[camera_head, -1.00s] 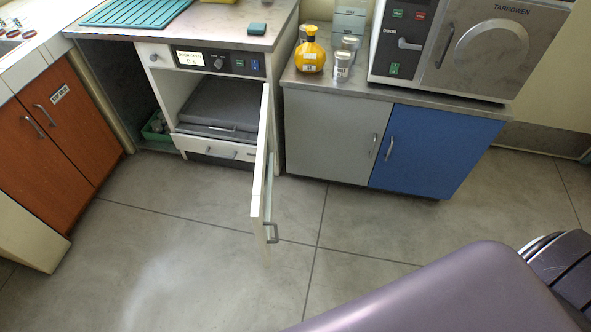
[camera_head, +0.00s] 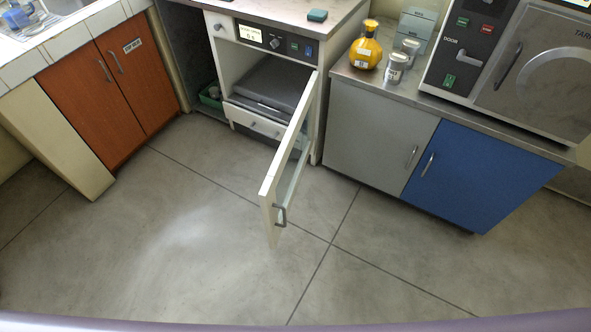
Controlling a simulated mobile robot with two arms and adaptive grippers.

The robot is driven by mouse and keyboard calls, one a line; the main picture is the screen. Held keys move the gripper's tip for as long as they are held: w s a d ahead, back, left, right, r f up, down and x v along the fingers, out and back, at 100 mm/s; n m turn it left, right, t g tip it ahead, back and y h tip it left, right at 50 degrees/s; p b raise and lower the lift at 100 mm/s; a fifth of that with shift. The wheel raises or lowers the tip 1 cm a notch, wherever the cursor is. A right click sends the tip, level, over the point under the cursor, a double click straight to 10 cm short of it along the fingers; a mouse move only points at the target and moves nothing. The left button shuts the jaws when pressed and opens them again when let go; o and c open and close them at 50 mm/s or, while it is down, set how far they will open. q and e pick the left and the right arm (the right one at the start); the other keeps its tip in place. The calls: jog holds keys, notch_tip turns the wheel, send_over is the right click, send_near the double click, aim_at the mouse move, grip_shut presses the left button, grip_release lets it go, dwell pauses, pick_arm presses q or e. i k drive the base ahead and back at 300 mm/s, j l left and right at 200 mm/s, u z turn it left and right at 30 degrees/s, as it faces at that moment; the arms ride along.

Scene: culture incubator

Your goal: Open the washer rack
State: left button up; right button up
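The washer (camera_head: 260,52) is a white cabinet with a dark control panel, back centre, under a worktop. Its white door (camera_head: 283,172) stands wide open, swung out toward me, with a grey handle (camera_head: 281,216) near its free end. Inside the washer, a grey rack (camera_head: 268,92) lies flat within the opening; the door partly hides its right side. Below it is a white drawer front (camera_head: 257,122) with small handles, which looks shut. Neither of my grippers is in view.
Orange cupboards (camera_head: 115,95) under a sink stand at the left. A grey cabinet (camera_head: 372,130) and a blue cabinet (camera_head: 475,175) stand to the right, below a worktop with a yellow bottle (camera_head: 366,48) and a large steriliser (camera_head: 520,65). The floor (camera_head: 200,235) in front is clear.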

aim_at(279, 83)
jog(key=z, duration=0.45)
jog(key=i+j+z, duration=0.1)
jog(key=j+z, duration=0.9)
jog(key=j, duration=0.15)
jog(key=k+j+z, duration=0.2)
jog(key=j+z, duration=0.25)
jog(key=j, duration=0.15)
